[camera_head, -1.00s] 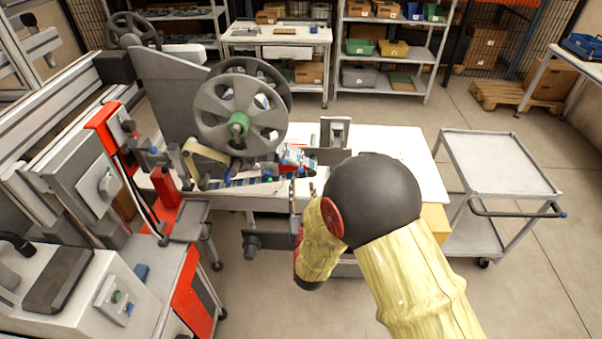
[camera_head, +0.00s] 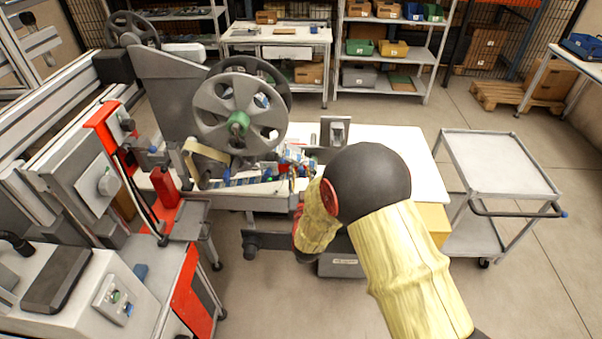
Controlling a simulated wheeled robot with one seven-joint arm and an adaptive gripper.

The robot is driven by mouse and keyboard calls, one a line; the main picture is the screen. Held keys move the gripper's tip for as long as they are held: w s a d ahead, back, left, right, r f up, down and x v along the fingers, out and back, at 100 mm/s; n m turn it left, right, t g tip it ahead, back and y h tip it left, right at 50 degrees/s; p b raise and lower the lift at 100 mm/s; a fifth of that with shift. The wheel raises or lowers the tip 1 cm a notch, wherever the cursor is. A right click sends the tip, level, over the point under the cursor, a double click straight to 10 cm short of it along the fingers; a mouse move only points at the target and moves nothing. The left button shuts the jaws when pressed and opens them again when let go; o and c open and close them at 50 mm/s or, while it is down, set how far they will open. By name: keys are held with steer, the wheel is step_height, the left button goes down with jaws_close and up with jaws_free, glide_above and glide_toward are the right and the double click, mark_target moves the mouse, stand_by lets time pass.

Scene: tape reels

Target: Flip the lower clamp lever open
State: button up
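Below the reel is a low cluster of small blue, red and white parts (camera_head: 293,160). I cannot pick out the lower clamp lever; it is too small to tell or hidden near this cluster. My arm, in a yellow sleeve with a black joint, reaches to the right front of the machine. My gripper (camera_head: 297,190) is mostly hidden by the sleeve, close to the front edge of the white worktop, and its fingers cannot be made out clearly.
The white worktop (camera_head: 410,150) has free room at right. A red-framed machine (camera_head: 170,225) stands close at left. A grey trolley (camera_head: 500,165) stands at right. A dark bar with a knob (camera_head: 252,243) juts below the worktop. Shelves stand at the back.

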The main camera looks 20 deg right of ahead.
steer(key=shift+c, duration=1.2)
jaws_close()
